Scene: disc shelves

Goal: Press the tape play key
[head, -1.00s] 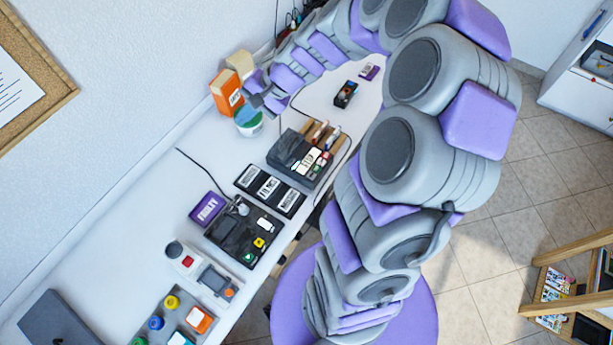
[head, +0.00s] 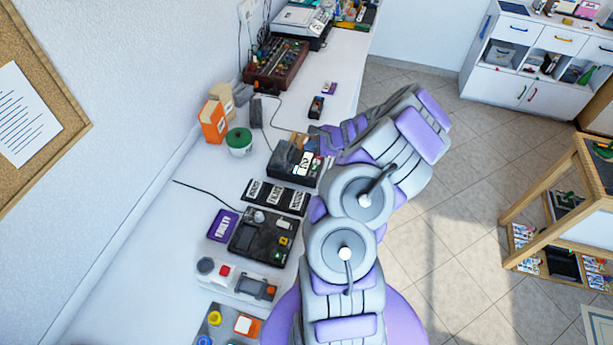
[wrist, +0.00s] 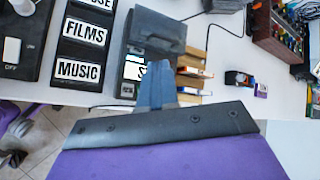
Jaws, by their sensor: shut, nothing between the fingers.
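A dark box-shaped device (head: 284,158) with a grey lid and small white and coloured pieces at its front stands on the white worktop. It also shows in the wrist view (wrist: 150,35), with a white label partly hidden by my fingers. A second black device (head: 250,240), with a dark window and green, yellow and white keys, stands nearer the camera. I cannot tell which is the tape player. My gripper (head: 320,141) is shut and empty beside the lidded device. In the wrist view its fingers (wrist: 157,80) overlap that device's front edge; contact cannot be told.
A black holder (head: 275,197) with several labels lies between the devices. A purple card (head: 222,226), a grey panel with a red button (head: 224,271), a green-lidded tub (head: 240,142) and an orange box (head: 212,122) are nearby. A wooden stand (head: 560,205) is at the right.

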